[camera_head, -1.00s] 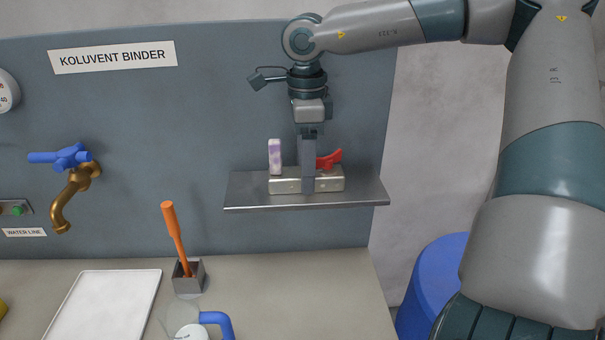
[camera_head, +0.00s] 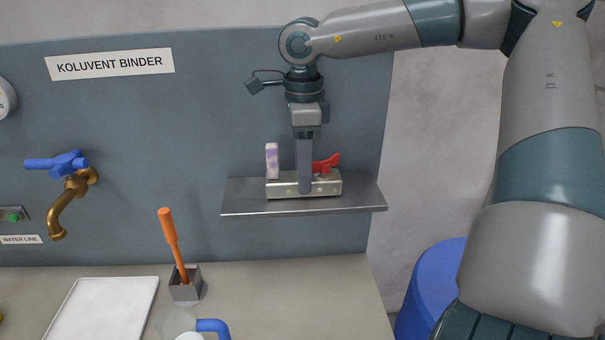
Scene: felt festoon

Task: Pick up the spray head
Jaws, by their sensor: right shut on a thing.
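The red spray head (camera_head: 329,162) is at the right end of the pale metal holder block (camera_head: 328,188) on the wall shelf, partly hidden by a finger of my right gripper (camera_head: 305,186). The right gripper points straight down over the middle of the block. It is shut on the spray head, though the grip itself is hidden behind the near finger. I cannot tell whether the spray head is clear of the block. My left gripper is not in view.
A pale purple-white piece (camera_head: 272,160) stands at the block's left end, close to the gripper. The steel shelf (camera_head: 240,205) juts from the grey panel. Below are an orange-handled tool (camera_head: 169,232) in a metal cup (camera_head: 186,287) and a white tray (camera_head: 110,310). A brass tap (camera_head: 62,208) is at left.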

